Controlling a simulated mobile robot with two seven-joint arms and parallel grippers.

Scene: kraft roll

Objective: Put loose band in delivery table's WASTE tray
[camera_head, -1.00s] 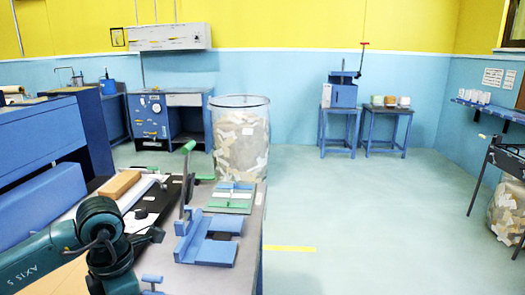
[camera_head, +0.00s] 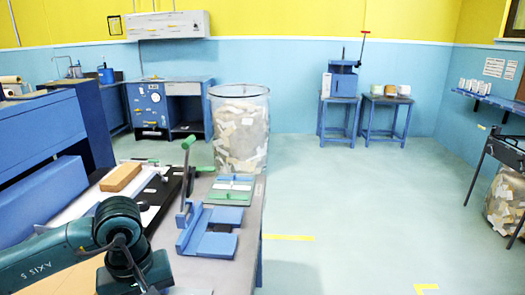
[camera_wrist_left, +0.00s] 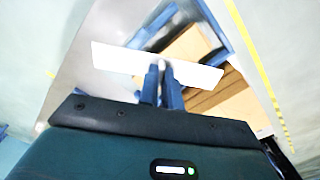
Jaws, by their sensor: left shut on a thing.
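A white flat strip (camera_wrist_left: 112,57), which looks like the loose band, lies across the fingers in the left wrist view. My left gripper (camera_wrist_left: 161,68) is shut on it, and the strip sticks out to both sides. Below it are a blue-edged tray (camera_wrist_left: 214,30) and brown board-like pieces (camera_wrist_left: 190,48); I cannot tell whether this is the WASTE tray, as no label is readable. In the head view my left arm comes in at lower left and its gripper is not visible. My right gripper is in neither view.
Open floor (camera_head: 340,200) lies to the right.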

